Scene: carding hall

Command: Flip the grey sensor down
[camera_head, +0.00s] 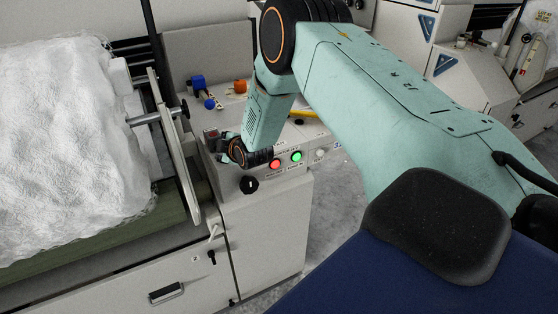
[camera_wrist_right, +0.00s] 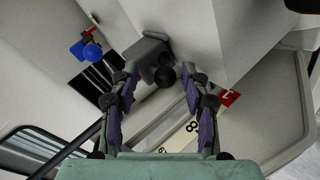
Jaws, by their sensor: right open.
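The grey sensor (camera_wrist_right: 150,52) shows in the right wrist view as a small grey block with a round black part at its lower side. My right gripper (camera_wrist_right: 160,78) is open, with its two padded fingers to either side of the black part. I cannot tell whether a finger touches it. In the head view my right arm comes in from the right and its gripper (camera_head: 226,148) is low over the machine's control panel. The sensor is not clearly visible there. My left gripper is not in view.
Red (camera_head: 275,163) and green (camera_head: 296,156) buttons and a black knob (camera_head: 249,184) sit on the panel near my right gripper. A blue fitting (camera_head: 198,82) and an orange one (camera_head: 240,87) stand behind. A large white fibre roll (camera_head: 70,150) fills the left.

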